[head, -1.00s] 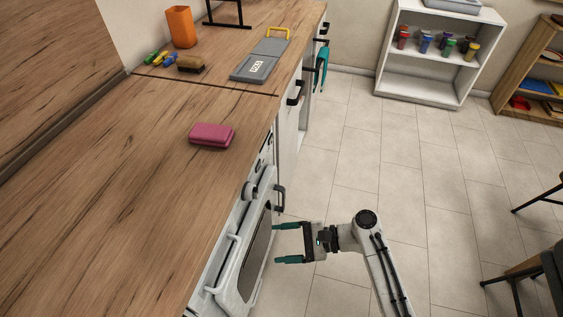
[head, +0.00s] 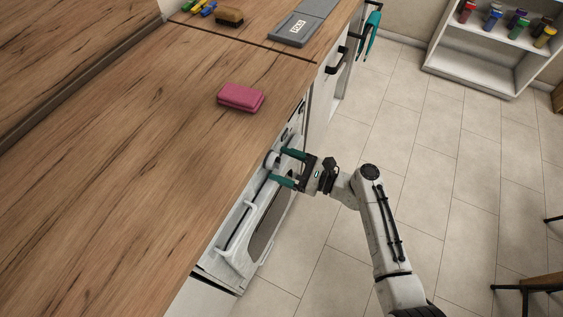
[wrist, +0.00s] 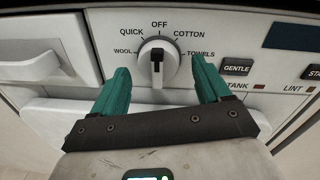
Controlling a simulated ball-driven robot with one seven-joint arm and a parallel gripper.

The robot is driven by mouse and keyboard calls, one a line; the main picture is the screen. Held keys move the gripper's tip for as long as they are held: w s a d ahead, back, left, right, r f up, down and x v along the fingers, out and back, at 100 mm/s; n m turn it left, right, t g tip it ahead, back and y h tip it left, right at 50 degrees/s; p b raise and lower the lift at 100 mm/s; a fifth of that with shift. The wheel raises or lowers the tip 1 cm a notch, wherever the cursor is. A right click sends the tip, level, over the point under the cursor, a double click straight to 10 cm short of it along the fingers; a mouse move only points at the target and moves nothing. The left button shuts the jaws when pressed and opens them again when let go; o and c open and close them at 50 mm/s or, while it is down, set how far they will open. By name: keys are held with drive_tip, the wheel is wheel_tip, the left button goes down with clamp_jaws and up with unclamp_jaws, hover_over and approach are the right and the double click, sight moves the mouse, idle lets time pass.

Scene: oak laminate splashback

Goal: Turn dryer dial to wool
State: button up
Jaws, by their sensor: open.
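The bar stands about vertical, in line with OFF. WOOL (wrist: 123,51) is printed at the dial's left, QUICK at upper left, COTTON and TOWELS at the right. My gripper (wrist: 160,68) is open, with one teal finger on each side of the dial and no clear contact. In the head view the dial (head: 271,160) shows partly at the dryer front (head: 262,215), beside my gripper (head: 277,165).
A drawer with a white handle (wrist: 30,66) is left of the dial. The GENTLE button (wrist: 237,67) and a dark display are at its right.

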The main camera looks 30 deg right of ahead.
drive_tip(key=shift+w+a, duration=0.35)
drive_tip(key=shift+w, duration=0.05)
drive_tip(key=c, duration=1)
